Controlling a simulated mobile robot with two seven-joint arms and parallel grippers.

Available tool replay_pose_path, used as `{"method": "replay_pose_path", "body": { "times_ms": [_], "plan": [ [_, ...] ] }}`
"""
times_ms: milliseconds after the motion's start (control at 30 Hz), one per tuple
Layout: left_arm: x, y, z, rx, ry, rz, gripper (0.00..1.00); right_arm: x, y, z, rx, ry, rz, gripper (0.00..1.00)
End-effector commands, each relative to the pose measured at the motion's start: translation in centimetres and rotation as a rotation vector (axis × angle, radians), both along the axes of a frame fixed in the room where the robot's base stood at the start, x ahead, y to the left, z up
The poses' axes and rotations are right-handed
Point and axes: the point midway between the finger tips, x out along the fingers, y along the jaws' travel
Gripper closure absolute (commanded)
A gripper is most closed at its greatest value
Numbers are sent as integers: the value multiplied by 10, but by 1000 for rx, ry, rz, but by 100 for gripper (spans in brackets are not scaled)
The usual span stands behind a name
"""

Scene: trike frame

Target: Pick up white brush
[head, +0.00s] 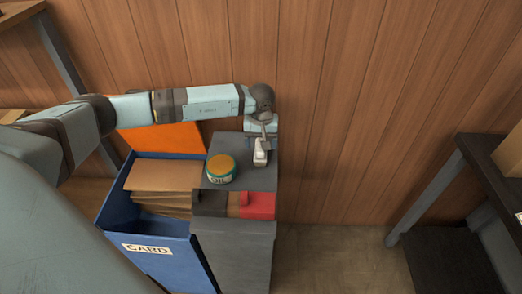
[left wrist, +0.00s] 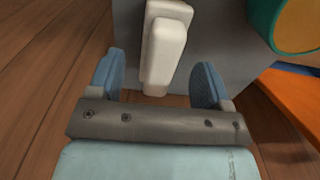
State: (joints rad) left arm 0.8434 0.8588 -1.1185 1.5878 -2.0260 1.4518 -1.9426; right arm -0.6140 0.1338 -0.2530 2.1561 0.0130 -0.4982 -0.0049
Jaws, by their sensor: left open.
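The white brush (head: 260,156) lies on the dark grey cabinet top (head: 228,151) near its right side. My left gripper (head: 263,138) is at the wall-side end of the brush. In the left wrist view the open fingers (left wrist: 160,65) stand on either side of the near end of the white brush (left wrist: 165,40), with a gap on each side. I cannot tell how high the fingers are above the cabinet top. My right gripper is not in view.
A green and yellow oil tub (head: 221,168) stands left of the brush. Dark and red items (head: 257,205) line the cabinet's front edge. A blue bin of cardboard (head: 152,247) stands left, with an orange panel (head: 160,137) behind. A dark table (head: 492,160) is at right; the floor between is clear.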

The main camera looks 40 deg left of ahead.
Motion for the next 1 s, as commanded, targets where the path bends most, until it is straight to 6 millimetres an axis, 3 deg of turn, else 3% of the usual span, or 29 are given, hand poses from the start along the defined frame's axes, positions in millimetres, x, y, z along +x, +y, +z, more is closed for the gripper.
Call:
{"method": "replay_pose_path", "body": {
  "times_ms": [200,433,667,1000],
  "plan": [
    [-1,0,-32,-1,2,1,28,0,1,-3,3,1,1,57],
    [0,0,-33,0,0,1,28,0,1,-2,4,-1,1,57],
    [-1,0,-33,0,0,1,80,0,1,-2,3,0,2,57],
    [0,0,-30,0,0,1,82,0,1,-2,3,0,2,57]
  ]
}}
